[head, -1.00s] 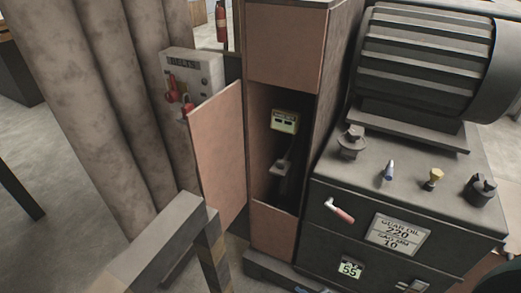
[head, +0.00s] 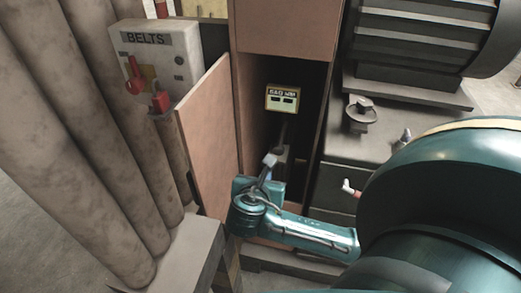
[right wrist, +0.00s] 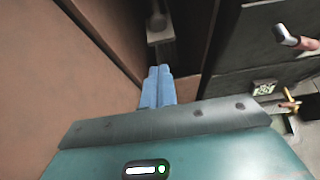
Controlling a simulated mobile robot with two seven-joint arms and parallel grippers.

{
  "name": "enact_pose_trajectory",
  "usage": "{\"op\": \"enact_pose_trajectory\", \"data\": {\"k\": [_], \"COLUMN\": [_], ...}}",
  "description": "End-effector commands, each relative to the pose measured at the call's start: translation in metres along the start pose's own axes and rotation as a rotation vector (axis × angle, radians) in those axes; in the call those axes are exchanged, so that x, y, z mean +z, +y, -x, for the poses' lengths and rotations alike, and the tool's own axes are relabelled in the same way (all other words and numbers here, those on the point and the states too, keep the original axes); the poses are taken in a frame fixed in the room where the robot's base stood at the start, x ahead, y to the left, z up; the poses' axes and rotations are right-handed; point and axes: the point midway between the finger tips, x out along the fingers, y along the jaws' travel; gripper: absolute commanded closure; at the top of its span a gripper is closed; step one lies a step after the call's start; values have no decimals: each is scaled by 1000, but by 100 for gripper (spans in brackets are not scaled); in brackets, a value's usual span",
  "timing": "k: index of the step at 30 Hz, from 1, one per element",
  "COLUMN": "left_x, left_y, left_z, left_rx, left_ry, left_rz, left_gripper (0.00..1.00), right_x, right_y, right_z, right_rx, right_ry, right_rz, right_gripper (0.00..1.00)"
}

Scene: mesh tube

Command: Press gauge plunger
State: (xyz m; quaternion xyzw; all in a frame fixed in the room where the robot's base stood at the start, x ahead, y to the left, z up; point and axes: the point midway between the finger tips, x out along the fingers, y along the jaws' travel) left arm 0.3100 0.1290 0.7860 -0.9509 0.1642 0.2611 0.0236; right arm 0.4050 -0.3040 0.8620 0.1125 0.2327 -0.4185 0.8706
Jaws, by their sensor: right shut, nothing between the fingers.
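A yellow-framed panel (head: 283,98) with two dark windows hangs inside the open narrow cabinet in the head view. Below it a thin grey rod leads down to a grey block (head: 282,154); I cannot tell which part is the plunger. My right gripper (head: 270,159) is shut and empty at the cabinet opening, in front of the block and partly hiding it. In the right wrist view its blue fingertips (right wrist: 159,70) are together, pointing at a dark grey post (right wrist: 159,30). Whether they touch anything is unclear. My left gripper is not in view.
The open brown cabinet door (head: 208,137) stands just left of the gripper, and a dark machine cabinet (head: 333,192) stands to the right. A BELTS box (head: 160,55) with red levers and thick pipes (head: 95,120) are at left. A grey rail (head: 180,255) is in front.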

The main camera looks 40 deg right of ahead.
Motion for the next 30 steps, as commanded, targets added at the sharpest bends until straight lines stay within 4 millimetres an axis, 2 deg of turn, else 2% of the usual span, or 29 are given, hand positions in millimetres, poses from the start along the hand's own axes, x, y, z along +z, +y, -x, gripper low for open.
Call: {"op": "enact_pose_trajectory", "data": {"k": [9,14,17,28,30], "left_x": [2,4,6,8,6], "left_y": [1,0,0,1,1], "left_z": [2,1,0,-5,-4], "left_rx": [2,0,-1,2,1], "left_ry": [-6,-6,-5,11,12], "left_rz": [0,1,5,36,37], "left_gripper": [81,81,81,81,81], "right_x": [0,0,-1,-1,8], "right_y": [0,0,-1,-1,-1], "right_z": [0,-11,-27,-105,-114], "right_rx": [-2,-3,-5,-5,-3], "right_ry": [0,0,-1,-1,-1], "right_rz": [4,4,3,2,2], "right_gripper": [100,100,100,100,100]}}
